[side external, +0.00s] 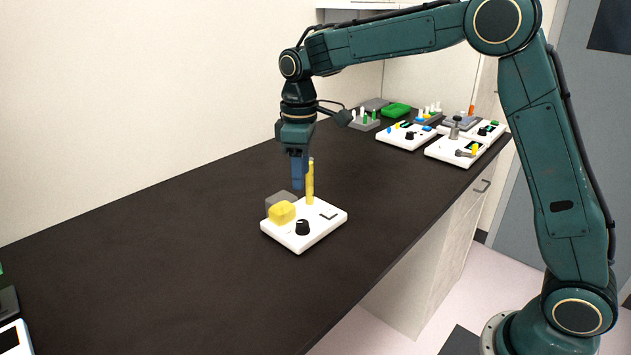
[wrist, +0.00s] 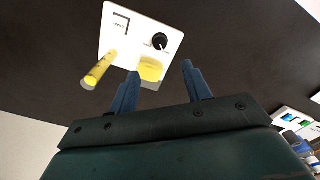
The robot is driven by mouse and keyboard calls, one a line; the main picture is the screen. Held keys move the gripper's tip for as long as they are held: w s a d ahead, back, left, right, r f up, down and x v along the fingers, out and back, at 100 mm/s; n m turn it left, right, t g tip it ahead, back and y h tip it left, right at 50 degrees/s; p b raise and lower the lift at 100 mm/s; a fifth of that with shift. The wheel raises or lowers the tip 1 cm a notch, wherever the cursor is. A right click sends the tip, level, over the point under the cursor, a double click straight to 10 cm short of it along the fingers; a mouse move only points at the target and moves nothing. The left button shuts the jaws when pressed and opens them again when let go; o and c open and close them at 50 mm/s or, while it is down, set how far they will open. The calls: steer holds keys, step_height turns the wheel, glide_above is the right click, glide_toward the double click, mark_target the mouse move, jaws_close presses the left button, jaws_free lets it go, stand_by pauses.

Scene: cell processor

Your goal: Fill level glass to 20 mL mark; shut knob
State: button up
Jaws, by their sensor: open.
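A white board (side external: 320,232) on the dark bench carries a tall yellow level glass (side external: 310,182), a rounded yellow vessel (side external: 282,212) and a black knob (side external: 302,227). The glass stands upright; its graduations and liquid level are too small to read. My gripper (side external: 298,184) points down above the board, just behind the glass in the side view. In the wrist view, my gripper (wrist: 160,68) is open, its blue fingers apart with the yellow vessel (wrist: 151,68) seen between them. The knob (wrist: 160,41) lies beyond the fingertips, with a pointer mark; the glass (wrist: 98,70) is left of them.
A grey block (side external: 278,198) stands behind the yellow vessel. A device edge shows at lower left. The bench around the board is clear.

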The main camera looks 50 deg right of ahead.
steer(key=shift+r, duration=0.95)
steer(key=s+d+r+m+t, duration=0.1)
steer(key=s+r+m, duration=0.1)
steer(key=s+r, duration=0.35)
steer(key=s+d+r+m+t, duration=0.1)
steer(key=s+d+r+t, duration=0.1)
steer(key=s, duration=0.7)
steer(key=s+d+f+m+t, duration=0.1)
steer(key=s+f+m, duration=0.3)
steer(key=s, duration=1.2)
steer(key=shift+s+t, duration=0.15)
steer(key=shift+t, duration=0.65)
